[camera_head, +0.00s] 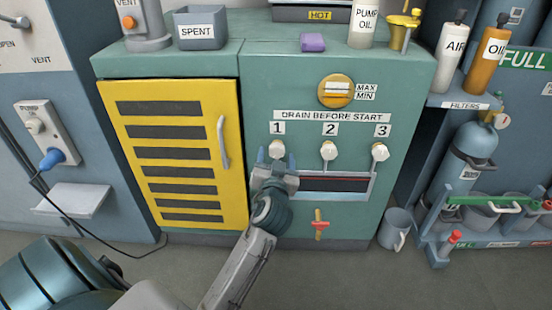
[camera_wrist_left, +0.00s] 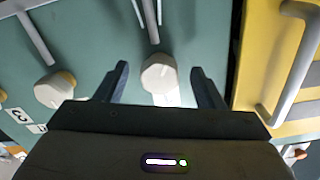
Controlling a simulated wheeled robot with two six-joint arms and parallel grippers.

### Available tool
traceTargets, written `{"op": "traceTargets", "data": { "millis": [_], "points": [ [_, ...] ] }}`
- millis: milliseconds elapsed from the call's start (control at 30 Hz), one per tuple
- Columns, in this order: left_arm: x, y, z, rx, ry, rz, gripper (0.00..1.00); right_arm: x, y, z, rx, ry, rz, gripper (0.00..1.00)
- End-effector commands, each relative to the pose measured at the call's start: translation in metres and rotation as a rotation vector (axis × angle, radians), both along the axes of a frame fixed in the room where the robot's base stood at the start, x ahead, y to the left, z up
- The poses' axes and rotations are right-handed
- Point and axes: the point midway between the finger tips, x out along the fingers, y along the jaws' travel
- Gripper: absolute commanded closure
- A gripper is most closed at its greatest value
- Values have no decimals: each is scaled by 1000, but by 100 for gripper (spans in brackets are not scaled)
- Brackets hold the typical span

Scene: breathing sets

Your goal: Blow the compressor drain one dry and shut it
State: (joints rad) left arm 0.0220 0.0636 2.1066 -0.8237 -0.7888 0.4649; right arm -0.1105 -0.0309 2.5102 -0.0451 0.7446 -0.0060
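Drain knob 1 (camera_head: 277,149) is a white knob on the green compressor front, under its number label. Knobs 2 (camera_head: 328,150) and 3 (camera_head: 380,152) sit in a row to its right. My left gripper (camera_head: 276,157) is at knob 1 with its fingers apart. In the left wrist view, knob 1 (camera_wrist_left: 159,75) stands between the two open fingers (camera_wrist_left: 160,86), with a gap on each side. Another drain knob (camera_wrist_left: 55,90) shows to its left. My gripper hides part of the dark drain slot (camera_head: 335,184). My right gripper is out of view.
A yellow louvred door (camera_head: 180,155) with a handle is left of the drains. A red-handled valve (camera_head: 320,225) is low on the front. A grey mug (camera_head: 395,229) stands on the floor at right. The spent bin (camera_head: 201,28) and pump oil bottle (camera_head: 362,22) stand on top.

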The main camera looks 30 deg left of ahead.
Motion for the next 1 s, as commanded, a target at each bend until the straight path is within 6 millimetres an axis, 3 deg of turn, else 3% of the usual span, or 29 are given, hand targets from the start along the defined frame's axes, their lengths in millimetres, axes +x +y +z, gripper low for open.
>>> {"op": "traceTargets", "data": {
  "millis": [267,700,1000],
  "points": [
    [-8,-6,1,-2,-1,-1,38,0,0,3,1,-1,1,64],
    [-75,-46,0,-5,1,1,38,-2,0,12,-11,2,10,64],
    [-92,-56,0,0,0,0,38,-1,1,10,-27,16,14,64]
  ]
}}
